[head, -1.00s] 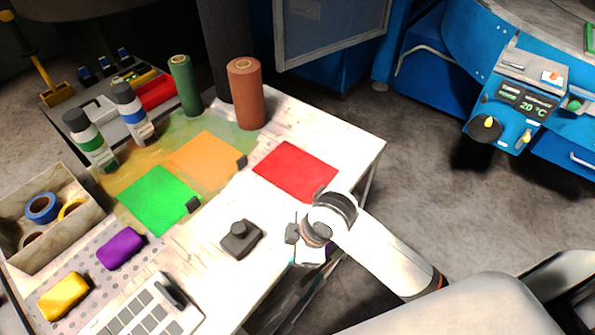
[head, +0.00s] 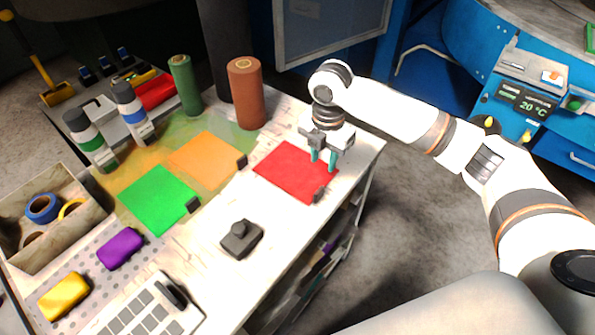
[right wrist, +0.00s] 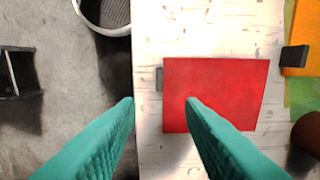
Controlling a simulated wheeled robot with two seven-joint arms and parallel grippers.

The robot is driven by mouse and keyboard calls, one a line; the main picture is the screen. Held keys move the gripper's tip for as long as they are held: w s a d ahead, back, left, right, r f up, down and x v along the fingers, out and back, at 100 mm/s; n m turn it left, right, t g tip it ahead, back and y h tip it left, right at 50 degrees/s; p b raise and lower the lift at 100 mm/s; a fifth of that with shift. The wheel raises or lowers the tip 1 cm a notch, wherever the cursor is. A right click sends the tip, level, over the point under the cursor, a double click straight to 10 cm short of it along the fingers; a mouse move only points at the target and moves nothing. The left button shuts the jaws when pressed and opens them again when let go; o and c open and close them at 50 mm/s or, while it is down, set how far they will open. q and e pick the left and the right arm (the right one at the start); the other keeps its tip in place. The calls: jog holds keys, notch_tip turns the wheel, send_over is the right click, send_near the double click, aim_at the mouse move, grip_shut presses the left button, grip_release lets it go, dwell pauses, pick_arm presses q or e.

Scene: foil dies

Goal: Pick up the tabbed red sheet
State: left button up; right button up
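The red sheet (head: 290,172) lies flat on the white table, near its right edge. Its dark tab (head: 319,194) is at the sheet's lower right corner in the head view; in the right wrist view the tab (right wrist: 159,79) is on the sheet's left edge. My right gripper (head: 322,163) is open and empty, pointing down above the sheet's right part. In the right wrist view its teal fingers (right wrist: 160,100) are apart, one over the sheet (right wrist: 225,95), the other left of the table edge. My left gripper is not in view.
An orange sheet (head: 205,160) and a green sheet (head: 158,199), each with a dark tab, lie to the left. A brown roll (head: 246,94) stands behind the red sheet. A dark knobbed block (head: 241,240) sits in front. The table drops off on the right.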

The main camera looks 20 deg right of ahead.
jog(key=p, duration=0.1)
send_over(321, 188)
notch_tip(321, 188, down, 6)
jog(key=shift+f, duration=0.1)
notch_tip(321, 188, down, 4)
jog(key=shift+p, duration=0.75)
jog(key=shift+f, duration=0.65)
grip_shut()
